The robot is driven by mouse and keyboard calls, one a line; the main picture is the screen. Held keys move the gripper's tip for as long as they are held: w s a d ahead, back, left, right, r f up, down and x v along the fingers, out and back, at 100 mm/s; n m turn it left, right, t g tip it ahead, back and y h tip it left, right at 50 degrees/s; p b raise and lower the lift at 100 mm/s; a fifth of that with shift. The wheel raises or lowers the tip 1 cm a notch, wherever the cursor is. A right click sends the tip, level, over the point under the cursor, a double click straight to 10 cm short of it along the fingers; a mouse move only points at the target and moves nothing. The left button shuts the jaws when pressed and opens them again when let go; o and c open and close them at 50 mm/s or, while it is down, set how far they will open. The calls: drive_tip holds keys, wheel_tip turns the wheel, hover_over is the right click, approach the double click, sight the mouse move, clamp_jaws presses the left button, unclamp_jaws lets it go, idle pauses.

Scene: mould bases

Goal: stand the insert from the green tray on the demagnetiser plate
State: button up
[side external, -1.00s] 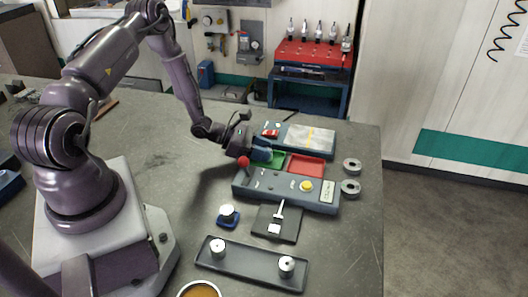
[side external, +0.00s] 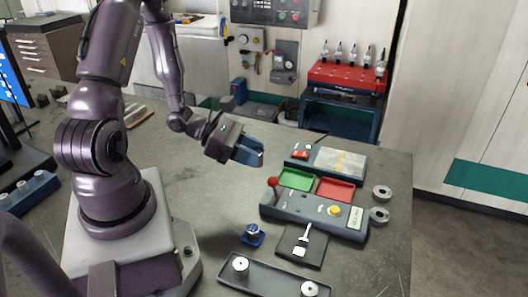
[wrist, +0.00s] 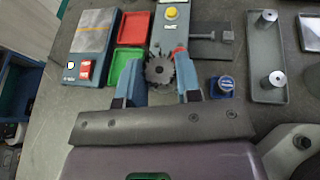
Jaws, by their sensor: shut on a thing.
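My gripper (side external: 250,152) is in the air above the table, left of the green tray (side external: 296,179). In the wrist view its blue fingers are shut on a dark, toothed, gear-like insert (wrist: 160,71). In the side view I cannot make the insert out at the fingers. The green tray looks empty in the side view; it also shows in the wrist view (wrist: 124,78). What looks like the demagnetiser is a blue unit with a grey plate (side external: 341,161) crossed by a yellow line, behind the trays. The plate is bare and also shows in the wrist view (wrist: 92,30).
An empty red tray (side external: 335,190) sits beside the green one. The control box (side external: 305,209) in front has an upright red-knobbed lever (side external: 273,184). A blue holder (side external: 252,235), a dark pad (side external: 302,246) and a long tray (side external: 268,278) lie nearer. Two metal rings stand right.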

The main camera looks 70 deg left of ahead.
drive_tip(key=w+a+f+m+g+h, duration=0.1)
drive_tip(key=w+a, duration=0.2)
drive_tip(key=w, duration=0.3)
drive_tip(key=w+a+f+m+g+h, duration=0.1)
drive_tip(key=w+a+f, duration=0.15)
drive_tip(key=w, duration=0.45)
drive_tip(key=m+g+h, duration=0.1)
drive_tip(key=m+h, duration=0.1)
hover_over(327, 157)
drive_tip(key=s, duration=0.2)
drive_tip(key=shift+w+f, duration=0.25)
drive_tip(key=shift+f, duration=0.05)
drive_tip(key=shift+w+g, duration=0.3)
drive_tip(key=shift+w, duration=0.3)
drive_tip(key=shift+w+f, duration=0.15)
drive_tip(key=shift+f, duration=2.9)
drive_tip(key=o, duration=1.1)
